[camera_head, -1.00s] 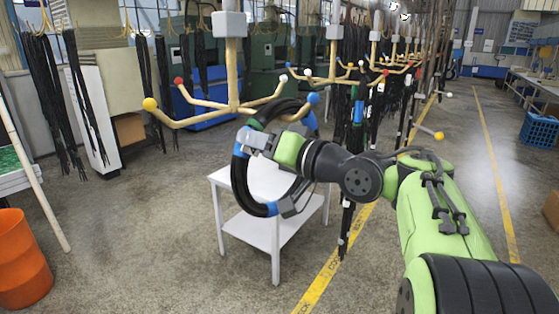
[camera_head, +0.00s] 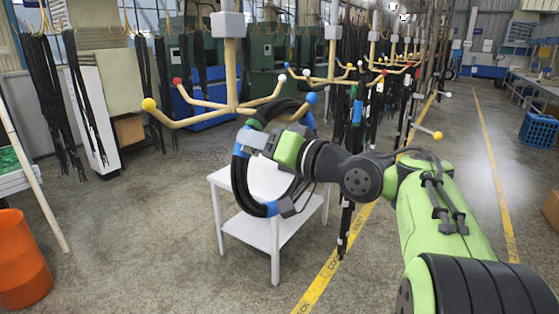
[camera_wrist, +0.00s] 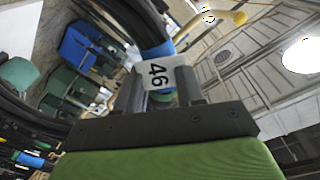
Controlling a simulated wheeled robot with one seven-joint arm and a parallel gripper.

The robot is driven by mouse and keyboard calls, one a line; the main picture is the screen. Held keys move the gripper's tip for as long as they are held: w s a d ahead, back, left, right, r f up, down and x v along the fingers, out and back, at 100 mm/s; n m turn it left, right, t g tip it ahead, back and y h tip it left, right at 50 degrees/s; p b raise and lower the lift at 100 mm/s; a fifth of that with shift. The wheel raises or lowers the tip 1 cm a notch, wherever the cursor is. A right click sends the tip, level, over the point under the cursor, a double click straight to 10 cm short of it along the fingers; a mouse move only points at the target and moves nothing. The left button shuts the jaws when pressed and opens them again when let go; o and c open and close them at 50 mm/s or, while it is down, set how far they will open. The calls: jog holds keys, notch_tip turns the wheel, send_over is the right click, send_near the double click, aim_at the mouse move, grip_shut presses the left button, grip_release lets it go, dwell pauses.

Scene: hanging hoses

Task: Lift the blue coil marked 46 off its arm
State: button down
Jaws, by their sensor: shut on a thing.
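The blue coil is a black hose loop with blue bands (camera_head: 239,182), hanging at the beige hanger (camera_head: 232,75). The loop's top lies by the hanger arm with the blue ball tip (camera_head: 312,98) and appears to be around it, inward of the ball. Whether it touches the arm cannot be told. My gripper (camera_head: 246,141) is shut on the coil's upper left side. In the wrist view a white tag reading 46 (camera_wrist: 157,75) sits between my fingers, with a blue band (camera_wrist: 158,50) just beyond it. My gripper covers part of the coil.
A white two-shelf table (camera_head: 262,228) stands below the coil. The hanger's other arms end in yellow (camera_head: 149,104), red and white balls. More hangers with black hoses run behind. An orange bin (camera_head: 22,262) is at the lower left. The floor in front is open.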

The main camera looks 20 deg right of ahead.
jog(key=shift+d, duration=0.1)
dwell(0.3)
notch_tip(320, 180, up, 10)
jog(key=p, duration=0.3)
jog(key=shift+p, duration=0.4)
jog(key=c, duration=1.4)
grip_release()
grip_shut()
